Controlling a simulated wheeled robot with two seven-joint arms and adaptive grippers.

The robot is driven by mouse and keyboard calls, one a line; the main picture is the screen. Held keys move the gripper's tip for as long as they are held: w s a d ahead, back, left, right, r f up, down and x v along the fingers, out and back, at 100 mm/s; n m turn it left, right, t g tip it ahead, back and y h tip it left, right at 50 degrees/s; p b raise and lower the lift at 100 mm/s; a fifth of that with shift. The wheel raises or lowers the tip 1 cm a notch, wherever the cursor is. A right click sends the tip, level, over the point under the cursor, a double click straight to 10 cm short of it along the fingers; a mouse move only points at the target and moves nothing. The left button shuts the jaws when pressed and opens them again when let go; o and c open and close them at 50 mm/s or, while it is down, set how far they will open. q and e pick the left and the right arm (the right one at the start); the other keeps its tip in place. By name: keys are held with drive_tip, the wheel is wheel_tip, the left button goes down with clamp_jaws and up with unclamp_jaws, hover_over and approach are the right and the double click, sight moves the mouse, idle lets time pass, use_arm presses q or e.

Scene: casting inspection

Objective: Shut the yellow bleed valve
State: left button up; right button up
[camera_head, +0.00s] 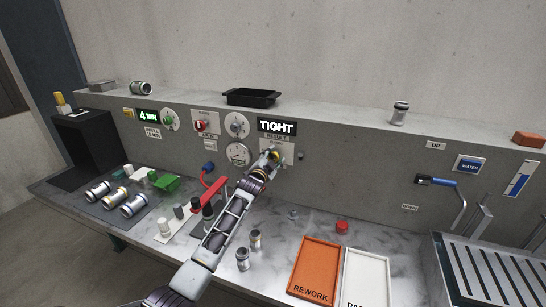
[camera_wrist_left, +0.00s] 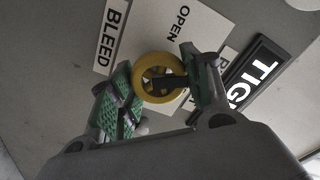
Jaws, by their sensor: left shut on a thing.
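My left gripper (camera_head: 271,160) reaches up to the panel below the TIGHT display (camera_head: 277,127). In the left wrist view its green-padded fingers (camera_wrist_left: 158,72) sit on both sides of the wheel, shut on it. In the head view the gripper mostly hides the wheel. My right gripper is not in view.
A gauge (camera_head: 237,154) is left of the gripper. A blue-handled water tap (camera_head: 437,181) is at right.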

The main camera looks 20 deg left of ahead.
use_arm(q)
drive_tip(key=m, duration=0.6)
drive_tip(key=shift+f, duration=0.15)
idle(0.4)
drive_tip(key=o, duration=1.1)
drive_tip(key=shift+d, duration=0.1)
drive_tip(key=shift+c, duration=0.2)
drive_tip(key=shift+s, duration=0.15)
drive_tip(key=s, duration=1.1)
drive_tip(key=shift+s, duration=0.4)
